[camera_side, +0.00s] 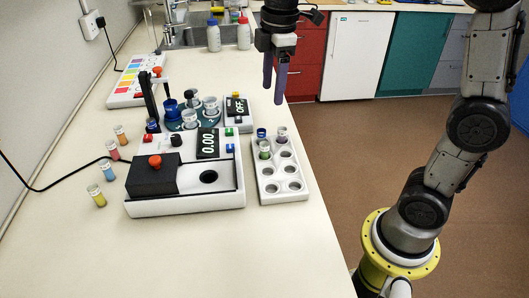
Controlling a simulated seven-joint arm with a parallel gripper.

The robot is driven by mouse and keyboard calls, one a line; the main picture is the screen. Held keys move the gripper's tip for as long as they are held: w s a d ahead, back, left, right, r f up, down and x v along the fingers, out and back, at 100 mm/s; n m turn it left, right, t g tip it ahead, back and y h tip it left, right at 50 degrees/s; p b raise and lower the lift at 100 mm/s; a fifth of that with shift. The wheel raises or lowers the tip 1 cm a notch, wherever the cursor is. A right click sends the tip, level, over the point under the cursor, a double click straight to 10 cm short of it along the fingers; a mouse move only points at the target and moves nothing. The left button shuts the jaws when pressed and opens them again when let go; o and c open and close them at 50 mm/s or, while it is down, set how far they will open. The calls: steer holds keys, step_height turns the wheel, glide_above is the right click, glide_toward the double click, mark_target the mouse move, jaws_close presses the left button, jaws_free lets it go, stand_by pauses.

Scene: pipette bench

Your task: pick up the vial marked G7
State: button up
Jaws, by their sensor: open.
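Several small vials are in view, and no marking can be read, so I cannot tell which is G7. A white rack (268,191) right of centre holds a green vial (264,151), a purple vial (282,136) and a blue-topped vial (262,135). Four-sided clutter aside, loose vials stand at the left: an orange one (121,135), a pink one (113,151), a blue one (107,170) and a yellow one (97,197). My gripper (273,92) points down with its purple fingers apart and empty, above and beyond the rack.
A white device (232,190) with a black block and a 0.00 display stands left of the rack. Behind it are a round blue holder (183,126) with vessels and a box reading OFF (238,112). A colour-chart panel (138,80) lies farther back. The front bench is clear.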

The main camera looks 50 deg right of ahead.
step_height(320, 180, down, 3)
steer(key=w, duration=0.2)
steer(key=g, duration=0.1)
glide_above(265, 143)
step_height(265, 143, down, 8)
steer(key=shift+s+a+f, duration=0.1)
steer(key=shift+a+f, duration=0.05)
steer(key=shift+f, duration=0.85)
steer(key=shift+s+a+f, duration=0.1)
steer(key=shift+f, duration=0.9)
steer(key=shift+s+a+f, duration=0.1)
steer(key=shift+a+f, duration=0.05)
steer(key=shift+f, duration=0.85)
steer(key=shift+c, duration=0.3)
jaws_close()
